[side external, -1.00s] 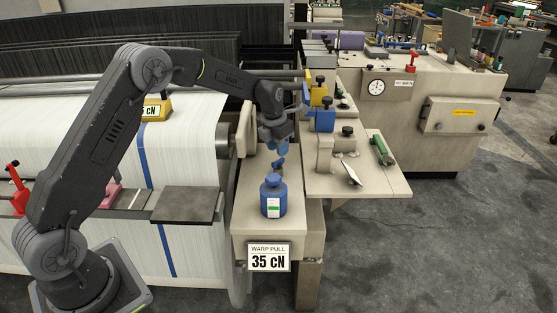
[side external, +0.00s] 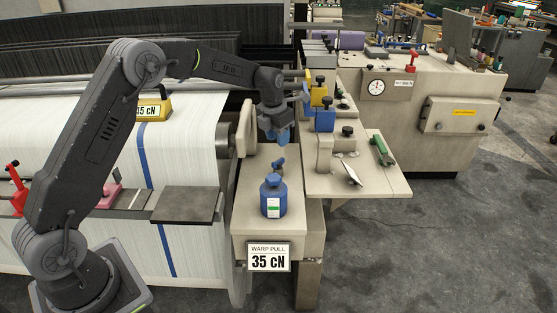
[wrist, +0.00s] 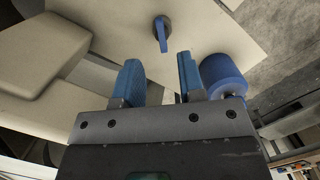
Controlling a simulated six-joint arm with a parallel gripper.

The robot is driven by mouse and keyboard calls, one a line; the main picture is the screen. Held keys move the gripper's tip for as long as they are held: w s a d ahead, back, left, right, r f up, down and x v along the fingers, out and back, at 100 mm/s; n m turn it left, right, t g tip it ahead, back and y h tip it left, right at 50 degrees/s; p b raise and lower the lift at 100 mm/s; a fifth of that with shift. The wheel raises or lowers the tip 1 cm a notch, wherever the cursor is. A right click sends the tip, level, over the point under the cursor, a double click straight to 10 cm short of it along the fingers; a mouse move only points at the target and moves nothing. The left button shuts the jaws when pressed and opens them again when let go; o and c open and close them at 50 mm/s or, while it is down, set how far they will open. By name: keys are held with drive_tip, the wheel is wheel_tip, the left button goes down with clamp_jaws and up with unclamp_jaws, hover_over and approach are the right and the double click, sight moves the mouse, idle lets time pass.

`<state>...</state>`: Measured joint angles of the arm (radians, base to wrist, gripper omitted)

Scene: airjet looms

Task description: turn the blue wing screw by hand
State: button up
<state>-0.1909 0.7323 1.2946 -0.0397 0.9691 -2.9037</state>
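The blue wing screw (side external: 278,163) stands on the beige beam top, behind the blue weight. It shows small in the wrist view (wrist: 162,34) near the top, roughly in line with the gap between my fingers and beyond their tips. My gripper (side external: 277,137) with blue fingers hangs above the screw in the side view, apart from it. In the wrist view my gripper (wrist: 160,75) is open, with nothing between the fingers.
The blue bottle-shaped weight (side external: 273,196) stands in front of the screw; it lies close beside the right finger in the wrist view (wrist: 222,75). A blue block (side external: 325,120), a yellow block and black knobs stand to the right. A "35 cN" sign (side external: 268,257) hangs below.

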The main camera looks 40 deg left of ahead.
drive_tip(key=shift+r, duration=2.85)
wheel_tip(320, 180, up, 14)
drive_tip(key=s, duration=0.3)
drive_tip(key=s+d+r+m+t, duration=0.1)
drive_tip(key=s+d+r+m, duration=0.25)
drive_tip(key=s+m, duration=0.45)
drive_tip(key=s+d+f+m+t, duration=0.1)
drive_tip(key=s+d+f+m, duration=0.1)
drive_tip(key=s+m, duration=0.6)
drive_tip(key=s+d+f+m+t, duration=0.1)
drive_tip(key=s+f+m, duration=0.3)
drive_tip(key=s+m, duration=0.4)
drive_tip(key=s+d+f+m, duration=0.3)
drive_tip(key=s+m, duration=0.5)
drive_tip(key=m, duration=0.3)
drive_tip(key=shift+s+d+f+m+t, duration=0.25)
drive_tip(key=shift+s+d+m+t, duration=0.05)
drive_tip(key=shift+s+d+t, duration=0.1)
